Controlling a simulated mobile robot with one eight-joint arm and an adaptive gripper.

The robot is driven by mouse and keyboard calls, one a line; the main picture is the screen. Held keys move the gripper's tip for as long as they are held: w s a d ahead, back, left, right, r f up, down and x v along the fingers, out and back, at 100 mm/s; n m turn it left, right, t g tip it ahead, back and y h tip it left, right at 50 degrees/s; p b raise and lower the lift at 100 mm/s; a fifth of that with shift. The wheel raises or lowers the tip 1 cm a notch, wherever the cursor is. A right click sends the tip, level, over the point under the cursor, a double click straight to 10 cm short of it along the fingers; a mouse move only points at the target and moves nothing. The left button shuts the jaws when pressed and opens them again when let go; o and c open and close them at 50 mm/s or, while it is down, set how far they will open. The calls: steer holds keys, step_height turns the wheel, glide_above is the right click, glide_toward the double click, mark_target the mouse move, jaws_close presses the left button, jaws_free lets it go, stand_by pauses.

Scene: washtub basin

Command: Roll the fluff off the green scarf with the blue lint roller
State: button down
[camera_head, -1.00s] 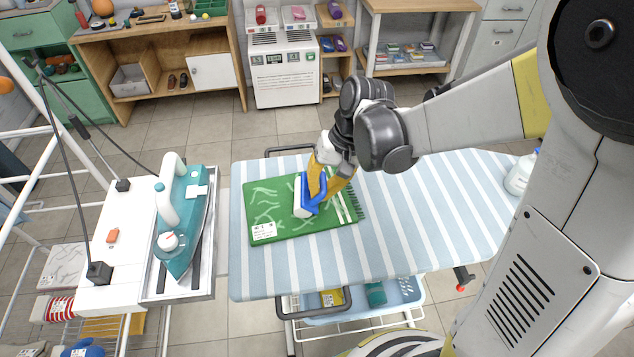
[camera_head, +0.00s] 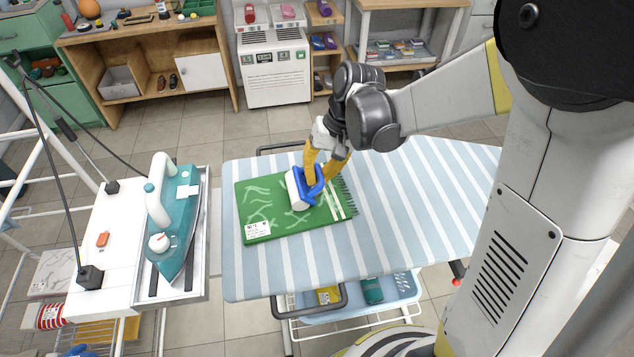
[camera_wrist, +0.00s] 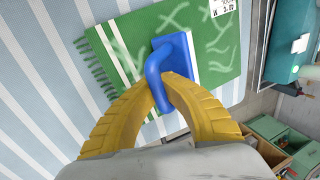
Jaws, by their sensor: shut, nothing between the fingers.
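The green scarf (camera_head: 262,218) lies flat on the striped board, with a fringe on its right side and a white label at its near left corner. Pale strands of fluff (camera_head: 258,190) lie on its left and middle; some also show in the wrist view (camera_wrist: 222,45). The blue lint roller (camera_head: 308,183) with a white cylinder (camera_head: 296,190) is tilted over the scarf's middle; I cannot tell whether it touches the cloth. My gripper (camera_head: 318,172) has its yellow fingers shut at the roller's blue handle (camera_wrist: 157,85), with no firm grip on it evident. The fingers hide part of the handle.
The striped ironing board (camera_head: 400,220) is clear to the right of the scarf. A teal iron (camera_head: 178,225) stands on a metal rest at the left. A basket (camera_head: 375,308) sits under the board.

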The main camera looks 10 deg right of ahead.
steer(key=shift+w+a+f+b, duration=0.1)
steer(key=shift+w+f+b, duration=0.1)
steer(key=shift+w, duration=1.45)
steer(key=shift+w+a+f+b, duration=0.1)
steer(key=shift+w+b, duration=0.1)
steer(key=shift+w, duration=1.45)
steer(key=shift+r, duration=0.15)
steer(key=shift+r+p, duration=2.2)
steer(key=shift+r, duration=0.7)
step_height(320, 180, up, 3)
steer(key=shift+p, duration=1.05)
